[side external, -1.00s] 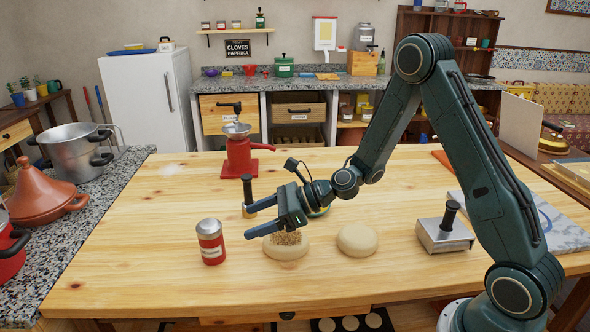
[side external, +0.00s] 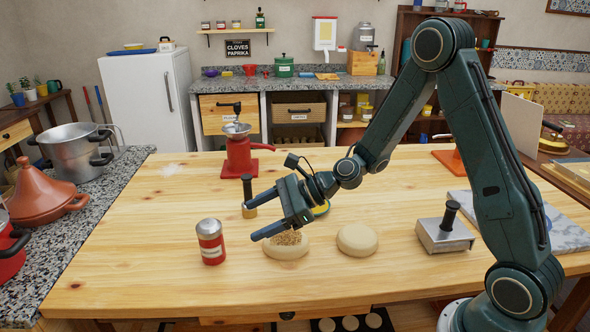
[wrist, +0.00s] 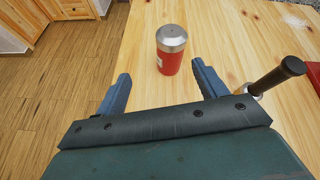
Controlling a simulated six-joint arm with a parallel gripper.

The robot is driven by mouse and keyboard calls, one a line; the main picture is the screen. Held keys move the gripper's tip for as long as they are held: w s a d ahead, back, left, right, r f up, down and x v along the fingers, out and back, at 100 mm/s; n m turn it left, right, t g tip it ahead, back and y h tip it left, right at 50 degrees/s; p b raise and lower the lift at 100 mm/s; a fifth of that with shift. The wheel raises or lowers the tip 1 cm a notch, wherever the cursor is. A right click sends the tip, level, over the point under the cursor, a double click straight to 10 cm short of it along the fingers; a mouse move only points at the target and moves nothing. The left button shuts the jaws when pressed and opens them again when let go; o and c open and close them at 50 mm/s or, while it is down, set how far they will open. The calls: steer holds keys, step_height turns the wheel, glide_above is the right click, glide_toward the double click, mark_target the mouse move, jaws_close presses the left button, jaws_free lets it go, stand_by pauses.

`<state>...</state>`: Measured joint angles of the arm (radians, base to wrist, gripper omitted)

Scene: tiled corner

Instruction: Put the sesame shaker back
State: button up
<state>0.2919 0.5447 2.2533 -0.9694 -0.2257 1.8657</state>
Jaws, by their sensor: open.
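The sesame shaker is a red can with a silver lid (side external: 210,242). It stands upright on the wooden table, left of my gripper in the side view. In the wrist view the shaker (wrist: 171,52) stands ahead of the fingertips, roughly between their lines. My gripper (side external: 260,216) is open and empty, apart from the shaker; its blue fingers also show in the wrist view (wrist: 160,75). A round dough piece (side external: 287,246) with brown seeds on top lies just below the gripper. A plain dough round (side external: 357,239) lies to its right.
A dark-handled stamp (side external: 249,198) stands behind the gripper, near a red grinder (side external: 239,155). A metal press with a black knob (side external: 445,234) sits at right. The table left of the shaker is clear.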

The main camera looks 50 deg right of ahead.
steer(key=s+d+r+n+g+h, duration=0.1)
steer(key=s+d+r+n+h, duration=0.1)
steer(key=s+n, duration=0.6)
steer(key=s+d+r+n+g+h, duration=0.1)
steer(key=s+d+r+n+h, duration=0.2)
steer(key=s+r+n, duration=0.4)
steer(key=s+d+r+n+g+h, duration=0.1)
steer(key=s+d+r+n+h, duration=0.2)
steer(key=s+n, duration=0.6)
steer(key=shift+s+r+h, duration=0.7)
steer(key=shift+s, duration=1.5)
steer(key=shift+d, duration=0.1)
